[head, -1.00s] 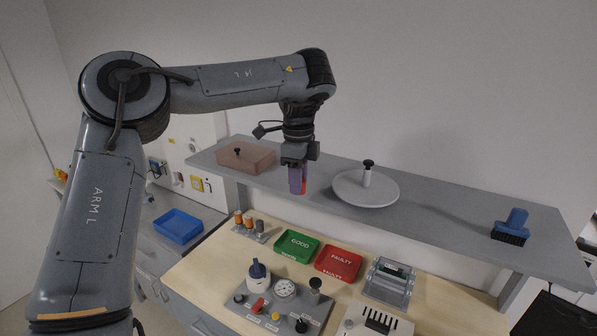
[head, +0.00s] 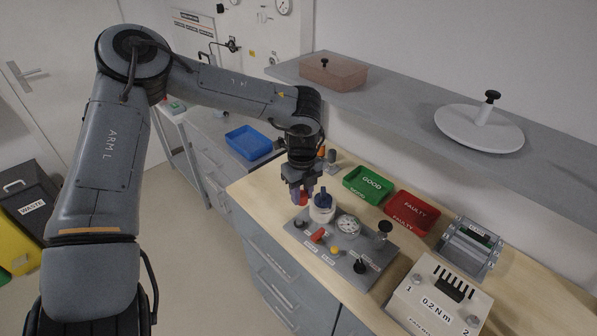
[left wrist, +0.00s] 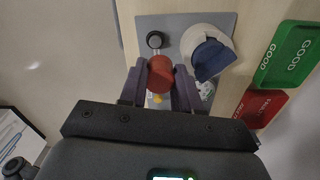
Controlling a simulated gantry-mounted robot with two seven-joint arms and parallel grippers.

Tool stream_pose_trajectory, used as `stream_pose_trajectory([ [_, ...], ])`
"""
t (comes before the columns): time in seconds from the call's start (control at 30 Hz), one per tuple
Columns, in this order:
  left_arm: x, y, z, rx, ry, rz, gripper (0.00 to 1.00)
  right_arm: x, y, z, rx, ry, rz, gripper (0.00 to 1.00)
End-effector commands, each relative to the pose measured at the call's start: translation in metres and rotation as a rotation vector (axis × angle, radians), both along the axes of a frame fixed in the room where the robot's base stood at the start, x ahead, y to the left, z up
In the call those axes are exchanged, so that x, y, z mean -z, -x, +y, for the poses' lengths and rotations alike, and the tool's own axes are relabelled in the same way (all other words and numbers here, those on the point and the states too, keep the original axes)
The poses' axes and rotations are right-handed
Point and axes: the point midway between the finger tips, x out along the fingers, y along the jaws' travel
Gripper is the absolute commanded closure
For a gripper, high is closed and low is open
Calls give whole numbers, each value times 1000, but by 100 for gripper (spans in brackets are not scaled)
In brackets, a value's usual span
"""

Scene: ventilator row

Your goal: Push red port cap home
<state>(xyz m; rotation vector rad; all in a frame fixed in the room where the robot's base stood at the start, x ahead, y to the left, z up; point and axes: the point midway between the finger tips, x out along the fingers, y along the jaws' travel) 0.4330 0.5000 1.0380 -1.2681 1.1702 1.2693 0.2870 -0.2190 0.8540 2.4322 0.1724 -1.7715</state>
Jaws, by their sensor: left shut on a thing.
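My left gripper (head: 304,192) is shut on the red port cap (head: 303,200), above the far left part of the grey panel (head: 346,265). In the left wrist view the red cap (left wrist: 160,72) sits between the two purple fingers of the left gripper (left wrist: 159,82). A round black fitting (left wrist: 155,40) on the panel lies just beyond the cap; it also shows in the head view (head: 299,224). The cap appears raised above the panel. What is directly beneath it is hidden. My right gripper is in no view.
A white pot with a blue top (head: 322,205) stands close beside the gripper. The panel also carries a gauge (head: 348,224), a red lever (head: 318,235) and knobs. The green tray (head: 352,195) and red tray (head: 392,222) lie behind. A grey shelf (head: 400,100) overhangs the back.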

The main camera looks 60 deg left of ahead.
Motion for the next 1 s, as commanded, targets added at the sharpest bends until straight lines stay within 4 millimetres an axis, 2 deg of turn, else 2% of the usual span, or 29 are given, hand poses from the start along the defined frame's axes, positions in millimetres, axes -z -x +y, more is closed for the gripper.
stream_pose_trajectory([
  [0.03, 7, 1, -3, 15, 0, 1, 96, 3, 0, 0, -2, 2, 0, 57],
  [0.23, 20, 2, -7, 37, 0, 0, 96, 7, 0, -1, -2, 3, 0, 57],
  [0.7, 54, 2, -6, 35, -1, 1, 96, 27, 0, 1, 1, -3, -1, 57],
  [1.0, 62, 2, -6, 35, 0, 0, 96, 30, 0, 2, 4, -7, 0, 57],
])
